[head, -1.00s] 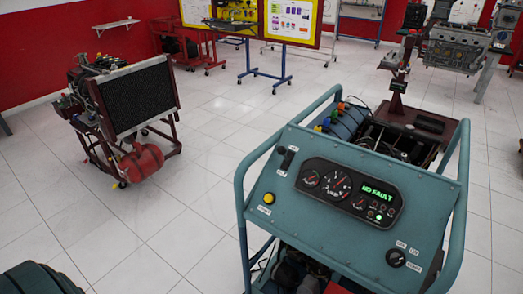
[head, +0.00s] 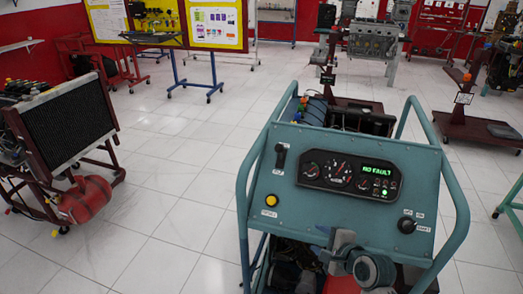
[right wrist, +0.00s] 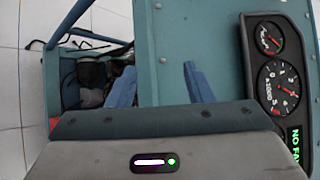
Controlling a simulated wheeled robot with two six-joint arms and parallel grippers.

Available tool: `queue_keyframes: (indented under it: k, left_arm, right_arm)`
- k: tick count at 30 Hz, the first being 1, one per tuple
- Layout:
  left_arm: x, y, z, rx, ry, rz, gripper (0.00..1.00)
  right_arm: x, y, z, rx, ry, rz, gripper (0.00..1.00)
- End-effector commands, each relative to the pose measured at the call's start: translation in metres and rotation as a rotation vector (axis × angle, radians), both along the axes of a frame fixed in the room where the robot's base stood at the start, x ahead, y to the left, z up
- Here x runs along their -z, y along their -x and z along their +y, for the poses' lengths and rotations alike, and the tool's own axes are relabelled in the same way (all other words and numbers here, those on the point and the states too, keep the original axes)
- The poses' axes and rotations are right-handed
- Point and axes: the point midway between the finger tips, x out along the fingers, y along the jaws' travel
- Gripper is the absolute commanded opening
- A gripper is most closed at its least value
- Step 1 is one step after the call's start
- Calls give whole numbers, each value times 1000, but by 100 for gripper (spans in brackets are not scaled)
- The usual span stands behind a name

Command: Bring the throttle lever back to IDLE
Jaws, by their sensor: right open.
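The throttle lever (head: 281,157) is a small black lever on a dark slotted plate at the upper left of the teal engine trainer's sloping panel (head: 330,212). Its exact setting is too small to read, and I do not see it in the right wrist view. My right gripper (head: 325,240) is in front of the panel's lower edge, below and right of the lever and apart from it. In the right wrist view its two blue fingers (right wrist: 157,80) are spread with nothing between them, over the panel left of the gauges. My left gripper is out of view.
The panel also has a gauge cluster (head: 350,176) reading NO FAULT, a yellow button (head: 271,200) and a black rotary knob (head: 407,224). Teal tube rails (head: 243,205) flank it. A radiator stand (head: 68,122) is at the left, with clear floor between.

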Motion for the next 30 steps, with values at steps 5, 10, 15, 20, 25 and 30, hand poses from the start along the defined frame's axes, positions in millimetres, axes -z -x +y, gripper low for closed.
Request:
queue_keyframes:
  k: [5,10,15,20,25,30]
  left_arm:
    - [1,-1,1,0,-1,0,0]
    - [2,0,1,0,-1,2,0]
    - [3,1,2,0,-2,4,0]
    - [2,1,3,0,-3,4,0]
    - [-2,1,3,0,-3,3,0]
    - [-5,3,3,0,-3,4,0]
  right_arm:
    - [-52,-44,17,105,-349,-4,47]
    - [-112,-87,33,181,-772,35,47]
    - [-153,-110,41,202,-1055,88,47]
    - [-165,-119,45,206,-1140,111,47]
    - [-166,-137,57,206,-1142,112,47]
    - [-166,-167,74,206,-1140,112,47]
